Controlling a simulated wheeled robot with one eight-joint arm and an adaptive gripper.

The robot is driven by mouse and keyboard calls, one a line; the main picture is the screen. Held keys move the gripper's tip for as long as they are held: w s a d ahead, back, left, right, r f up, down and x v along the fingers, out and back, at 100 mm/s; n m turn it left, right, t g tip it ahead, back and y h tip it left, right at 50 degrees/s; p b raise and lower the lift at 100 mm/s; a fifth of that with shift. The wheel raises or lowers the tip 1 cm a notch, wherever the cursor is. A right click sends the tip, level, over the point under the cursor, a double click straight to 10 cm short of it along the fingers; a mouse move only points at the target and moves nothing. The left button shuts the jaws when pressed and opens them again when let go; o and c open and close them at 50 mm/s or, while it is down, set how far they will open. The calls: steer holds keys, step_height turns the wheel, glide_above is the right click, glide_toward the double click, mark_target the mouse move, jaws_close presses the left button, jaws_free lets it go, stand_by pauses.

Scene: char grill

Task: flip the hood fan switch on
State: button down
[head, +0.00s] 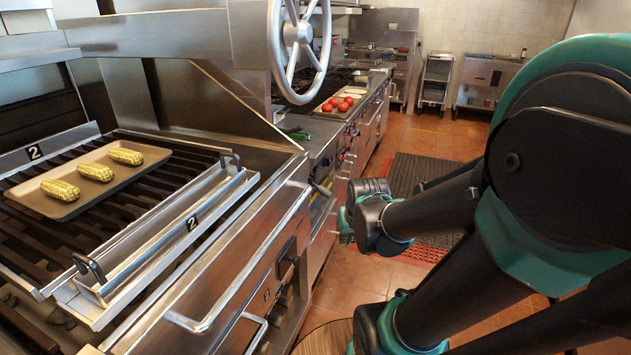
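No switch marked for the hood fan can be made out in the head view. The grill (215,260) fills the left side, with a steel front panel and handrail. My dark and teal arm stands at the right and reaches left across the aisle. Its far end is beside the grill front, apart from it. My gripper's fingers cannot be made out there, so whether it is open or shut does not show. No object is seen held.
A tray (75,207) with yellow corn lies on the grill grate. A large spoked handwheel (299,36) stands above the grill's right side. A tray of red tomatoes (326,110) is farther back. The aisle floor with a dark mat (430,165) is clear.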

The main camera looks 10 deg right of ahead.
steer(key=w+d+r+m+y, duration=0.1)
steer(key=w+r+m, duration=0.3)
steer(key=w, duration=0.6)
steer(key=w+r+m+y, duration=0.15)
steer(key=w+m, duration=0.35)
steer(key=w, duration=0.5)
steer(key=w+d+f+m+y, duration=0.2)
steer(key=w+d+m, duration=0.1)
steer(key=w+m, duration=0.4)
steer(key=w+d+f+m+g+y, duration=0.1)
steer(key=w+d+m+y, duration=0.1)
steer(key=w+m, duration=0.5)
steer(key=shift+w+d+f+g, duration=0.35)
steer(key=shift+w+d, duration=0.3)
steer(key=shift+w, duration=1.55)
steer(key=shift+f, duration=0.1)
